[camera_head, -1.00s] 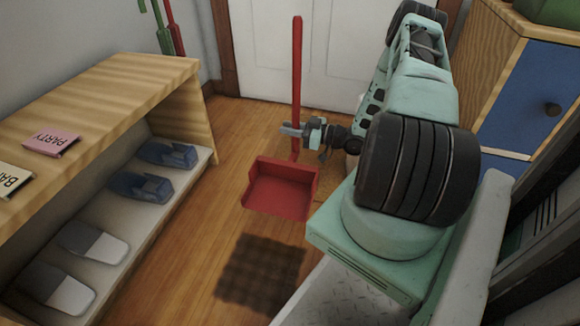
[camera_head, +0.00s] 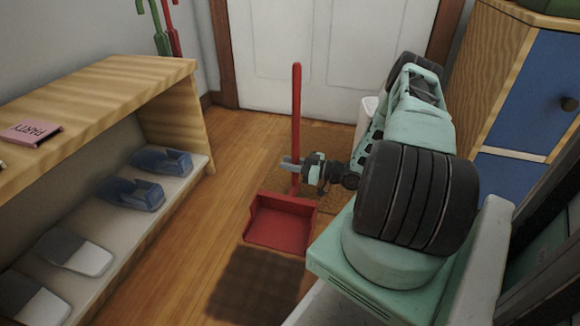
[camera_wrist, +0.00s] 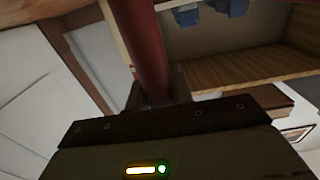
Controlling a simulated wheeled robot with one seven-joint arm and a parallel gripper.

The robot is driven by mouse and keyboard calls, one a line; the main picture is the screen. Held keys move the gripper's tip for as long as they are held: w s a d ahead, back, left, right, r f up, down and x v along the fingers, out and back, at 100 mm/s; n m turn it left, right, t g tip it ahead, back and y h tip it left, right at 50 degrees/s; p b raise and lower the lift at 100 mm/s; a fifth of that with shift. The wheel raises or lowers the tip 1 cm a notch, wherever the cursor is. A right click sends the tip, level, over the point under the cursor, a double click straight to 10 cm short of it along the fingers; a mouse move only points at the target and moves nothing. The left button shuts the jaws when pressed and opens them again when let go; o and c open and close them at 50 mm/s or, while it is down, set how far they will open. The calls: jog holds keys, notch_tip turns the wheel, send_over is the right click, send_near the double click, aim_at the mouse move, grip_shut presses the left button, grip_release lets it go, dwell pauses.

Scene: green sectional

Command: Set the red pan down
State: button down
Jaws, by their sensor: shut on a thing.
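The red pan (camera_head: 280,228) is a long-handled dustpan with an upright red handle (camera_head: 297,105). It is in the middle of the head view, in front of the white door. My gripper (camera_head: 291,163) is shut on the handle low down, a little above the pan. In the wrist view the red handle (camera_wrist: 142,45) runs up from between the fingers (camera_wrist: 155,93). The pan looks roughly level, with a dark shadow on the floor in front of it. I cannot tell whether its underside touches the floor.
A wooden shelf unit (camera_head: 120,75) with blue and grey-white shoes stands at the left. A blue-fronted wooden cabinet (camera_head: 535,95) is at the right. The white door (camera_head: 335,60) closes the back, with a brown mat (camera_head: 335,140) before it. Wooden floor (camera_head: 225,190) is clear left of the pan.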

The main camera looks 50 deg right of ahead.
jog(key=c, duration=1.2)
grip_release()
jog(key=shift+c, duration=0.2)
jog(key=shift+s+d+r, duration=0.1)
jog(key=shift+s+r, duration=0.05)
jog(key=shift+s, duration=0.05)
jog(key=p+v, duration=0.4)
jog(key=v, duration=0.3)
jog(key=shift+s, duration=0.1)
